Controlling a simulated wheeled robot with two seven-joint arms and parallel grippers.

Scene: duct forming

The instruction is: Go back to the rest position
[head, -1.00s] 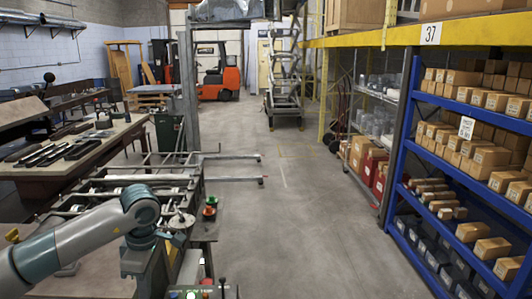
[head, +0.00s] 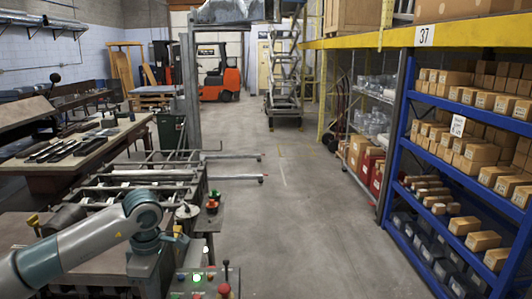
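My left arm (head: 95,242) reaches in from the lower left, bends at an elbow-like joint, and its far part points down over the metal bench. Its gripper is not visible, so its fingers and anything in them cannot be seen. My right arm and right gripper are out of view. Below the arm's end, a control box (head: 190,283) with a lit green button and a red-topped lever shows at the bottom edge.
A roller-frame machine (head: 130,190) stands close on the left, with metal bars (head: 235,177) sticking out into the aisle. A tool-covered workbench (head: 75,165) is behind it. Blue shelving (head: 402,140) with boxes lines the right. The concrete aisle (head: 300,215) is clear toward the orange forklift (head: 222,84).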

